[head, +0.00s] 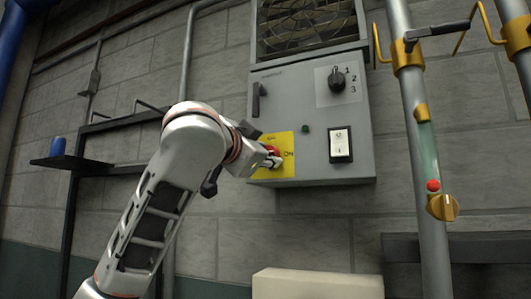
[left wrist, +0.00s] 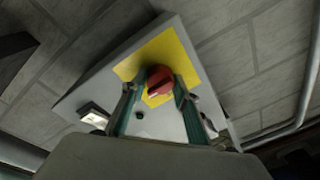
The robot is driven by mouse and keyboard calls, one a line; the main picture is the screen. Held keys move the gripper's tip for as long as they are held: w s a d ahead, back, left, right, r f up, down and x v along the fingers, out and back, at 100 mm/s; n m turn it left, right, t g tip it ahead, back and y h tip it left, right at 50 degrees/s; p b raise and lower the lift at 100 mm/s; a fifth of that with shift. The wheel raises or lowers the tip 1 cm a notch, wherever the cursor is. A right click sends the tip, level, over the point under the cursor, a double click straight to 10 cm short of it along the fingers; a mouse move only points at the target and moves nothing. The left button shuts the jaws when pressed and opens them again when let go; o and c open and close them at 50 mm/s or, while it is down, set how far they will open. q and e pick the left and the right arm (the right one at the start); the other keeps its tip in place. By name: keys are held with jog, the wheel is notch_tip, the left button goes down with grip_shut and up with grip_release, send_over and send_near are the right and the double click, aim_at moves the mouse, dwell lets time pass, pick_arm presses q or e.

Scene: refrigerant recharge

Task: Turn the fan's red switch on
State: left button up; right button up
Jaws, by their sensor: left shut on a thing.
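The fan's red switch (left wrist: 160,80) is a round red knob on a yellow plate (head: 285,167) marked "ON", low on the grey control box (head: 308,108). In the head view my left gripper (head: 272,160) is at the switch and hides most of it. In the left wrist view the two fingers of this gripper (left wrist: 156,90) stand on either side of the red knob, shut on it. The yellow plate also shows there behind the knob (left wrist: 185,52). My right gripper is in neither view.
The box also bears a black dial (head: 337,80) numbered 1 to 3, a white rocker switch (head: 340,144) and a black handle (head: 259,99). The fan grille (head: 305,22) is above. A pipe with yellow valves (head: 408,60) stands to the right, a shelf with a blue cup (head: 57,146) to the left.

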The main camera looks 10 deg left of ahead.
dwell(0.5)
pick_arm(q)
jog(key=o, duration=1.1)
jog(key=v, duration=1.2)
